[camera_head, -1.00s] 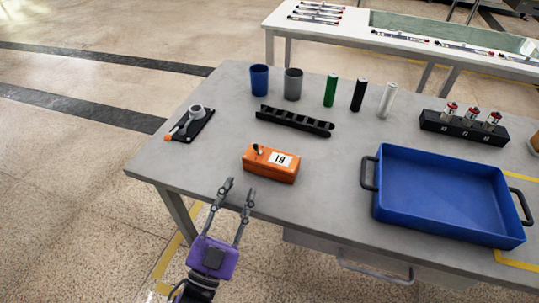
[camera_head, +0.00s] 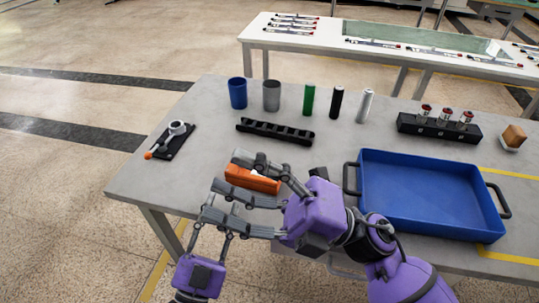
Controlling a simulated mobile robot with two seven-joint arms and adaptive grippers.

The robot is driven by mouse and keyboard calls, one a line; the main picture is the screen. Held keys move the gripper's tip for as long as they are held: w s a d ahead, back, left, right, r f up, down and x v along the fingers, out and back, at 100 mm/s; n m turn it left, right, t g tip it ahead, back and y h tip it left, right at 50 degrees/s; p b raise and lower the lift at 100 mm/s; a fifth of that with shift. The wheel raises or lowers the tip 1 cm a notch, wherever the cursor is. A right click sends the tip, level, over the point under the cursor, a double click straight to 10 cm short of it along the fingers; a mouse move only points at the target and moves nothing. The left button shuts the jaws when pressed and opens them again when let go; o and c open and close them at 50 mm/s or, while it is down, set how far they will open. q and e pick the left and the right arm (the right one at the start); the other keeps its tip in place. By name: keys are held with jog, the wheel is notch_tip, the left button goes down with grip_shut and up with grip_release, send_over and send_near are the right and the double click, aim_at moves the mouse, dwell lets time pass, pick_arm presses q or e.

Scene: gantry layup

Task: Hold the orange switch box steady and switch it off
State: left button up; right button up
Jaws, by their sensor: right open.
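The orange switch box (camera_head: 250,179) lies on the grey table near its front edge. My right gripper (camera_head: 226,178) comes in from the right and is open; one finger crosses over the box's top and the other lies in front of it on the near side. The fingers hide the box's switch and label, so I cannot tell the switch position. I cannot tell whether the fingers touch the box. My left gripper (camera_head: 218,214) is below and left of the box, at the table's front edge, open and empty, its fingertips partly hidden behind the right gripper's fingers.
A blue tray (camera_head: 357,205) stands right of the box. A black slotted rack (camera_head: 274,131) lies behind it, with cups and cylinders farther back. A black holder (camera_head: 173,146) with a white-and-orange tool is at left.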

jog(key=a+r+n+g, duration=0.3)
jog(key=r+n+g, duration=0.5)
jog(key=n+g, duration=0.15)
jog(key=w+a+f+n+h, duration=0.4)
jog(key=a+n+h, duration=0.1)
jog(key=h, duration=0.1)
jog(key=n+t+h, duration=0.3)
jog(key=t+h, duration=0.2)
jog(key=h, duration=1.2)
send_near(254, 175)
jog(key=shift+m, duration=0.25)
jog(key=d+f, duration=0.2)
jog(key=f, duration=0.1)
jog(key=shift+w+d, duration=0.3)
jog(key=shift+d, duration=0.1)
jog(key=shift+d+f, duration=0.3)
notch_tip(254, 175, down, 7)
jog(key=shift+f, duration=0.2)
jog(key=shift+c, duration=0.3)
